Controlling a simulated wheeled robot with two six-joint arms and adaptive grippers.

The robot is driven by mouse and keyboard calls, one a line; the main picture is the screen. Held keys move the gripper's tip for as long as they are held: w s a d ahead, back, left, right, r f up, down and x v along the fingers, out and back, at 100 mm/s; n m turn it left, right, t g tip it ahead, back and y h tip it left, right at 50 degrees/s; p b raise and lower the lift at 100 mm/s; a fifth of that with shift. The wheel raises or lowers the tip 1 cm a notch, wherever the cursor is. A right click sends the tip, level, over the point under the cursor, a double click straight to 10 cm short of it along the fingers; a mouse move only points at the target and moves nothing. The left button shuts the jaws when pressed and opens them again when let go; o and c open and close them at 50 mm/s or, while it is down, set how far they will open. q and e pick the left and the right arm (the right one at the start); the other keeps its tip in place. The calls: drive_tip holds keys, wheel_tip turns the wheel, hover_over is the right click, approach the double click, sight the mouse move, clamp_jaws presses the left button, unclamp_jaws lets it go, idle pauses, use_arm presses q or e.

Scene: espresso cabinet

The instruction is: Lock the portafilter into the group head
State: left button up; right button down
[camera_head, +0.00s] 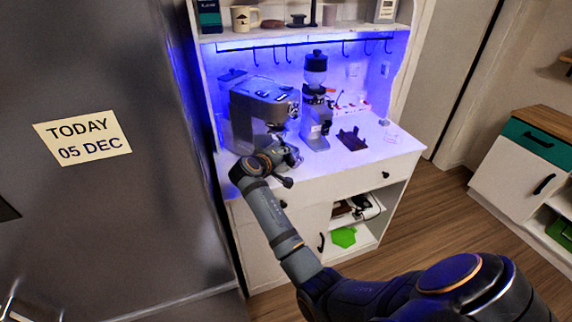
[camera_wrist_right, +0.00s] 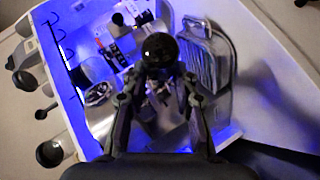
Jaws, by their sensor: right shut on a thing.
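The espresso machine (camera_head: 258,110) stands at the left of the counter, and its front faces right. My right gripper (camera_head: 285,158) is low in front of it, under the group head area (camera_head: 279,126). In the right wrist view my right gripper (camera_wrist_right: 160,98) is shut on the portafilter, whose dark round handle end (camera_wrist_right: 160,47) shows between and beyond the fingers. In the head view a dark handle (camera_head: 286,182) juts out below the gripper. The basket and its fit to the group head are hidden. My left gripper is not in view.
A dark brown stand (camera_head: 351,139) lies on the counter farther right. Hooks (camera_head: 298,50) and a shelf with a mug (camera_head: 245,18) are above. The counter's front right is clear.

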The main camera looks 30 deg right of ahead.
sight(282, 145)
drive_tip(key=shift+w+d+b, duration=0.25)
drive_tip(key=shift+w+d, duration=0.05)
drive_tip(key=shift+w, duration=0.4)
drive_tip(key=shift+w+d+b, duration=0.25)
drive_tip(key=shift+w, duration=0.45)
drive_tip(key=shift+r+p, duration=0.85)
drive_tip(key=shift+r, duration=0.35)
drive_tip(key=shift+r+p, duration=0.55)
drive_tip(key=shift+p, duration=0.2)
